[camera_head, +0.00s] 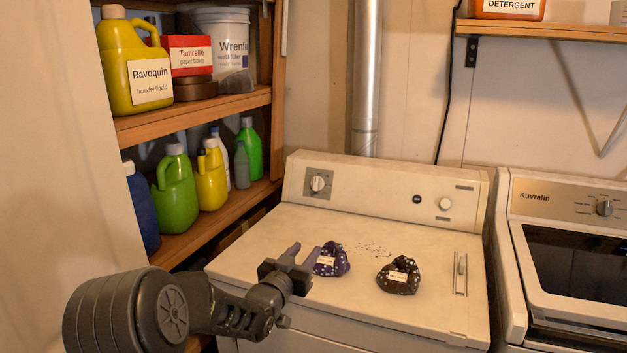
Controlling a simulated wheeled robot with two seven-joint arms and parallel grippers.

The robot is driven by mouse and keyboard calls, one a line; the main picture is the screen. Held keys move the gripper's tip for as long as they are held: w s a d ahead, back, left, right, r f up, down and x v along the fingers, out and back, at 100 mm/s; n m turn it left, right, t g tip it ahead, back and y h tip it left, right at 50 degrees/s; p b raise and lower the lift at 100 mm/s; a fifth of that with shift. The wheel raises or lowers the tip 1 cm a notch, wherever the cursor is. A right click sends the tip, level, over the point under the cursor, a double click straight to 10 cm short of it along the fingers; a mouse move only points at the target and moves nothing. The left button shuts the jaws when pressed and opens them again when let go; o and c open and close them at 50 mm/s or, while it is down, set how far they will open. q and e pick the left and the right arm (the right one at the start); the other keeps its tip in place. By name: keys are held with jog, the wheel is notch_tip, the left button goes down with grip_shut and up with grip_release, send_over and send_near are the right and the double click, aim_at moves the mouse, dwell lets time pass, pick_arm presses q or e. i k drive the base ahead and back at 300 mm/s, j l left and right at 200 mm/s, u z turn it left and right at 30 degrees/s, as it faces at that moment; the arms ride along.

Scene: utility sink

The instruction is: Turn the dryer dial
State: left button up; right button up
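The white dryer (350,222) stands in the middle of the view. A round dial (318,183) on a grey square plate sits at the left of its back panel. A smaller pale knob (445,204) and a dark round button (417,199) sit further right on the same panel. My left gripper (303,253) is over the left part of the dryer's top, in front of and below the dial, and apart from it. Its two fingers are spread, with no object seen between them. My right gripper is not in view.
A purple pouch (331,262) lies just right of my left gripper; a dark pouch (398,278) lies further right. A wooden shelf (220,213) with bottles stands at left. A second machine (565,230) is at right. The dryer top before the panel is mostly clear.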

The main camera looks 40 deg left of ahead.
aim_at(317, 183)
jog(key=i+j, duration=0.5)
jog(key=j, duration=0.15)
jog(key=i+j, duration=0.5)
jog(key=j, duration=0.15)
